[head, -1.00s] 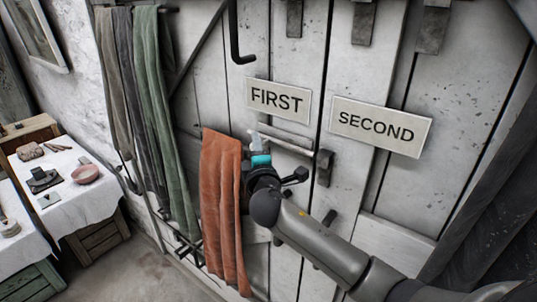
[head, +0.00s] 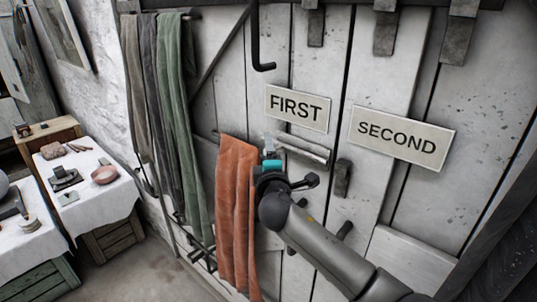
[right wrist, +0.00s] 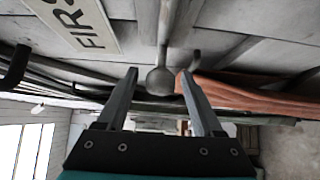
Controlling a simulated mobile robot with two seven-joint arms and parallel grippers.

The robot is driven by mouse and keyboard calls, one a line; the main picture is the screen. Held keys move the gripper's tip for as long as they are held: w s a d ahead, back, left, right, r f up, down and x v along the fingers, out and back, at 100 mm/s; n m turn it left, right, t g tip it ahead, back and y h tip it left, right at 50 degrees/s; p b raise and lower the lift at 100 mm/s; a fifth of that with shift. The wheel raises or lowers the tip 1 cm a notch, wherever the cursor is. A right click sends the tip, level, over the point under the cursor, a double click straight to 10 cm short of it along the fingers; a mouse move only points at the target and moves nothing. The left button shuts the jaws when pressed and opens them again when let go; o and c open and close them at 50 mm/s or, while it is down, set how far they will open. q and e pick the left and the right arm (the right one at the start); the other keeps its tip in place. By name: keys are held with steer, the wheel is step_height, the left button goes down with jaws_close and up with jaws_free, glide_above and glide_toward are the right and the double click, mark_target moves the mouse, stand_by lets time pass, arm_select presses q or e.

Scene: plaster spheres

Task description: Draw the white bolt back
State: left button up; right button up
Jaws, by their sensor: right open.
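The white bolt (head: 303,148) is a pale bar on the plank door, just under the FIRST sign (head: 297,107). In the right wrist view the bolt shows as a rod with a round knob at its end (right wrist: 160,80). My right gripper (head: 269,148) is at the bolt's left end in the head view. Its fingers are open in the right wrist view (right wrist: 157,76), with the knob between the fingertips in the picture; I cannot tell whether they touch it. In the head view my gripper hides the knob. My left gripper is not in view.
An orange towel (head: 236,210) hangs right beside my right gripper. The SECOND sign (head: 402,138) is to the right. A dark hook (head: 260,50) hangs above. Grey and green cloths (head: 176,110) and white-covered tables (head: 105,205) stand at the left.

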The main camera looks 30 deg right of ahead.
steer(key=shift+s, duration=0.1)
steer(key=b+v, duration=0.1)
steer(key=v, duration=1.4)
steer(key=shift+b, duration=0.4)
step_height(320, 180, down, 32)
steer(key=g+y+b, duration=0.3)
steer(key=g+b, duration=0.2)
steer(key=b, duration=0.1)
steer(key=s+f+m+g+y+b, duration=0.15)
steer(key=s+f, duration=0.25)
steer(key=f, duration=0.4)
steer(key=s+a+f+m+g+b, duration=0.1)
steer(key=s+f+g, duration=0.1)
steer(key=s+f, duration=0.35)
steer(key=s+f+m+g+y+b, duration=0.1)
steer(key=s+f+m+b, duration=0.1)
steer(key=f, duration=0.7)
steer(key=s+a+f+m+g+b, duration=0.1)
steer(key=s+f+m+g+b, duration=0.1)
steer(key=s+f, duration=0.8)
steer(key=s+a+f+m+g+y+b, duration=0.1)
steer(key=s+a+f+m+g+b, duration=0.1)
steer(key=s+f, duration=0.8)
steer(key=s+m+g+b, duration=0.1)
steer(key=s+m+g, duration=0.1)
steer(key=s, duration=0.7)
steer(key=shift+a+f, duration=0.15)
steer(key=shift+f, duration=0.25)
